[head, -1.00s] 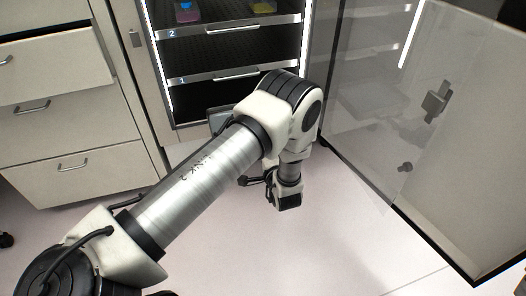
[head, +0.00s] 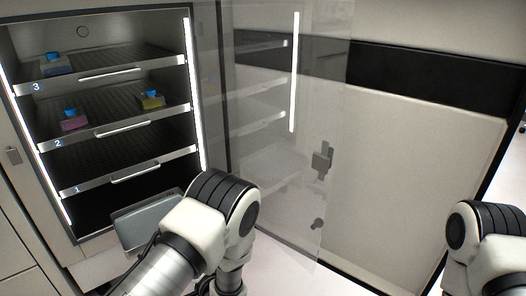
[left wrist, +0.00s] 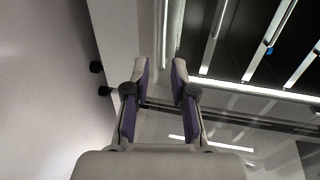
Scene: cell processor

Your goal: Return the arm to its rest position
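My left arm (head: 222,208) comes in from the bottom of the head view, in front of the open cell processor cabinet. Its gripper is hidden below the arm there. In the left wrist view my left gripper (left wrist: 160,72) has its two purple-padded fingers apart with nothing between them. Part of my right arm (head: 485,240) shows at the lower right of the head view; its gripper is out of the picture.
The cabinet has numbered shelves: shelf 3 (head: 110,78), shelf 2 (head: 105,133) and shelf 1 (head: 150,168). Small coloured items with blue tops stand on the upper two. The transparent door (head: 262,150) stands open right of the shelves, close to my left arm.

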